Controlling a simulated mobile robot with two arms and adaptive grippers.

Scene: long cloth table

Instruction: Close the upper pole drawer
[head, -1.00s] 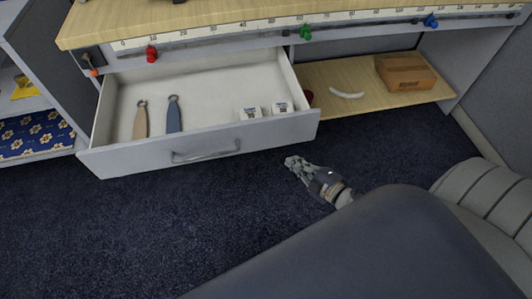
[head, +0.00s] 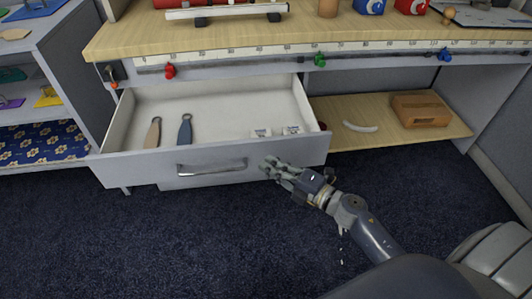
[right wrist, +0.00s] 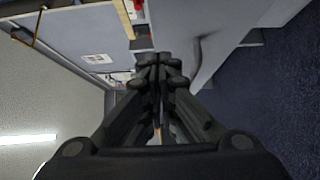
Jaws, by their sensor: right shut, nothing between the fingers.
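The drawer (head: 130,172) under the table is pulled open in the head view. Its grey front has a metal bar handle (head: 212,169). Inside lie a tan tool and a blue tool (head: 185,130) with ring ends and two small white boxes (head: 260,133). My right gripper (head: 268,165) is shut and empty, in front of the drawer front, right of the handle. Whether it touches the front I cannot tell. In the right wrist view its black fingers (right wrist: 160,62) are together, with grey panelling beyond. My left gripper is not in view.
The wooden table top (head: 130,38) overhangs the drawer, with red, green and blue knobs along its edge. A lower shelf (head: 375,142) to the right holds a brown box (head: 420,111) and a white curved piece. Open dark carpet (head: 200,240) lies in front.

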